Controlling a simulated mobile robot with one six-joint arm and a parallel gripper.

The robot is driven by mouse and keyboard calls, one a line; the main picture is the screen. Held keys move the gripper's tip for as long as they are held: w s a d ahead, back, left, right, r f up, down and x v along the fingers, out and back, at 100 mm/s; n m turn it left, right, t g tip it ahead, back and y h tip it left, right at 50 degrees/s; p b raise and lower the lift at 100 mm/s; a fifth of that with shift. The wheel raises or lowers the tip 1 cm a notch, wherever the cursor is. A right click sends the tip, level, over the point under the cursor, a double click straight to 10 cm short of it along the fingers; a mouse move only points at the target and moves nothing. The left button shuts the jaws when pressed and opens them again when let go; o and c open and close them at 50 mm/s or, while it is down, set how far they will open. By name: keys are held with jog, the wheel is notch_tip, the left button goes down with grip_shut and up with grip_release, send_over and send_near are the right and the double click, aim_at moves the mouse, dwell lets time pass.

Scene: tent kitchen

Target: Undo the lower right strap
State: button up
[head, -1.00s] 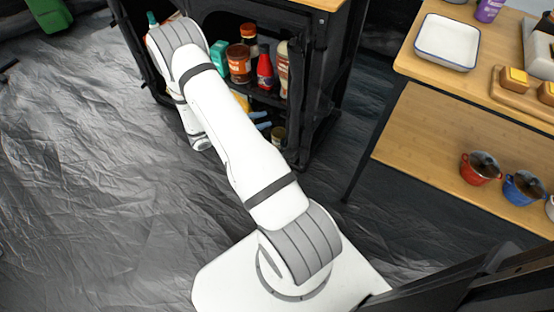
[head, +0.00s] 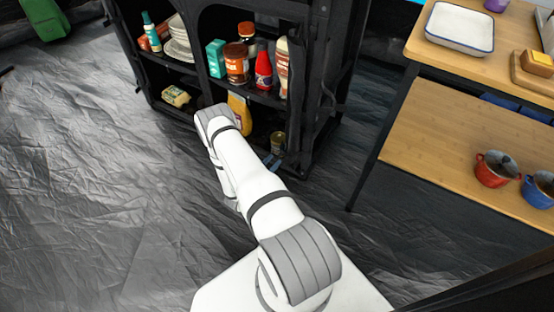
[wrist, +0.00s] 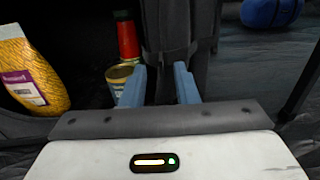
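A black fabric cupboard (head: 205,85) with open shelves stands at the top of the head view. In the wrist view its dark front corner post (wrist: 178,30) rises just beyond and between my fingertips. The lower right strap cannot be told apart from the dark fabric. My gripper (wrist: 160,88) is open, with two blue fingers spread apart. In the head view its blue fingertips (head: 273,161) are low at the cupboard's right front corner, partly hidden by my arm. I cannot tell whether they touch the fabric.
A yellow bag (wrist: 30,70), a can (wrist: 121,75) and a red bottle (wrist: 127,38) are inside, left of my fingers. A wooden table (head: 440,140) with red (head: 495,170) and blue pots stands right. Floor at left is clear.

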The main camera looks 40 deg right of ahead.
aim_at(285, 152)
jog(key=shift+x, duration=1.5)
jog(key=shift+c, duration=0.4)
grip_shut()
